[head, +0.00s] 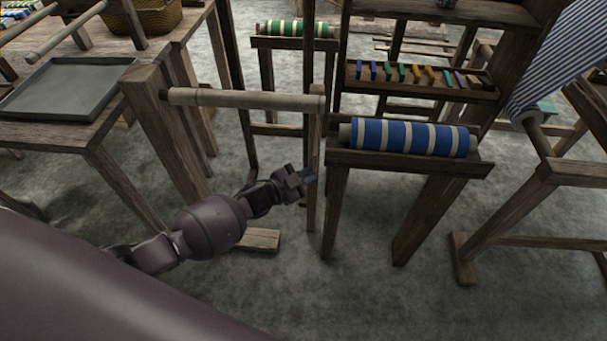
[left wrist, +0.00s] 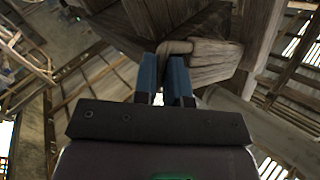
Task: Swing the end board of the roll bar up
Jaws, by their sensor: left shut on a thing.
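The roll bar (head: 245,99) is a pale wooden bar lying level from a thick post (head: 165,130) on the left. At its right end the narrow end board (head: 316,140) hangs down, close to upright. My left gripper (head: 310,176) reaches in from the lower left to the lower part of this board. In the left wrist view its blue fingers (left wrist: 166,82) are shut on a rounded wooden part (left wrist: 176,47) of the board, with weathered wood close behind. The exact contact is small and partly hidden. My right gripper is not in view.
A stand with a blue and white striped roll (head: 409,138) is just right of the end board. A green striped roll (head: 296,29) and a rack of coloured blocks (head: 420,75) stand behind. A table with a grey tray (head: 62,88) is at left.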

